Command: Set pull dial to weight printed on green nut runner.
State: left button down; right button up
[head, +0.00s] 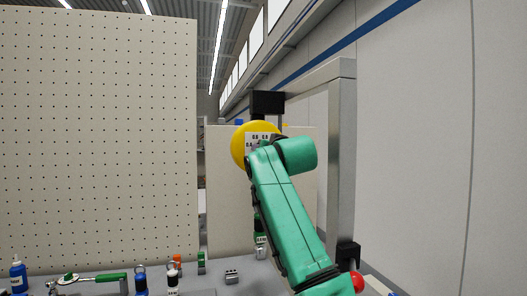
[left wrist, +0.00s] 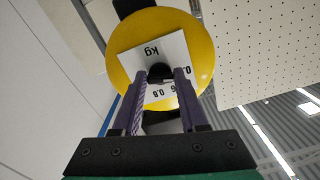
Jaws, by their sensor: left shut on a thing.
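The pull dial is a yellow disc (head: 238,146) under a black block (head: 267,103), with a white scale plate showing small numbers such as 0.6. In the left wrist view, the yellow disc (left wrist: 122,42) carries a white plate (left wrist: 152,48) reading "kg" upside down. My left gripper (left wrist: 160,76) is shut on the black knob (left wrist: 159,70) at the plate's middle. The knob's pointer setting is hidden. A green-and-black nut runner (head: 259,226) hangs below the dial, partly behind my left arm. Its white label is too small to read surely. My right gripper is out of view.
A grey metal post (head: 342,150) stands right of the dial. A pegboard (head: 100,130) fills the left. Several small tools lie along the bottom, among them a green-handled wrench (head: 98,278) and a blue bottle (head: 18,276). A red ball (head: 357,282) shows beside my arm.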

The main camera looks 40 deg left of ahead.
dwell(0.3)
pick_arm(q)
jog(key=shift+c, duration=2.2)
grip_release()
jog(key=b+v, duration=0.7)
jog(key=v, duration=0.7)
jog(key=shift+d, duration=0.2)
